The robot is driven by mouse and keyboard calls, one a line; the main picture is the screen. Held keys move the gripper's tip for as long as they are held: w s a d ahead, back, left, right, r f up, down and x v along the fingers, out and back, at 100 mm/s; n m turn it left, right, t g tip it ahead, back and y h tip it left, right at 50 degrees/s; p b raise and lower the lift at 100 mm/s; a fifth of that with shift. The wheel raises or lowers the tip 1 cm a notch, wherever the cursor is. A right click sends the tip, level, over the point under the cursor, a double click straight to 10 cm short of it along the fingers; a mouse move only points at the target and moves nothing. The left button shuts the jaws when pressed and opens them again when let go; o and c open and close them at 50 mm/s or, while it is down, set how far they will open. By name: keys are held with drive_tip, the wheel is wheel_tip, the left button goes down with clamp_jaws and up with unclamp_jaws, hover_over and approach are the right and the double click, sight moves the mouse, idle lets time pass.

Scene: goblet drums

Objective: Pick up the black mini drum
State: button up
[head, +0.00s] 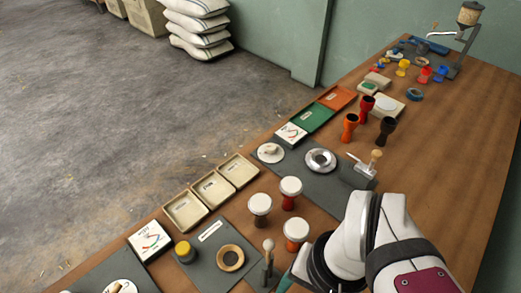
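A black goblet-shaped drum body (386,130) with an open top stands upright on the wooden table, right of a dark red one (366,108) and an orange one (349,127). I cannot tell for sure which one is the black mini drum. My white arm reaches in at the bottom right, near the white-headed drums. My gripper is not visible; its end is hidden or below the frame.
Three beige trays (212,189) line the table's left edge. A grey mat with a wooden ring (230,258) and a yellow jar (185,252) lies in front. A brush in a stand (268,250) and a wooden-handled tool block (366,170) stand near my arm. The right side of the table is clear.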

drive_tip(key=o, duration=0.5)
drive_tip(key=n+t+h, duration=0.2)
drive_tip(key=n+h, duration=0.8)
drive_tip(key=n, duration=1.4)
hover_over(270, 203)
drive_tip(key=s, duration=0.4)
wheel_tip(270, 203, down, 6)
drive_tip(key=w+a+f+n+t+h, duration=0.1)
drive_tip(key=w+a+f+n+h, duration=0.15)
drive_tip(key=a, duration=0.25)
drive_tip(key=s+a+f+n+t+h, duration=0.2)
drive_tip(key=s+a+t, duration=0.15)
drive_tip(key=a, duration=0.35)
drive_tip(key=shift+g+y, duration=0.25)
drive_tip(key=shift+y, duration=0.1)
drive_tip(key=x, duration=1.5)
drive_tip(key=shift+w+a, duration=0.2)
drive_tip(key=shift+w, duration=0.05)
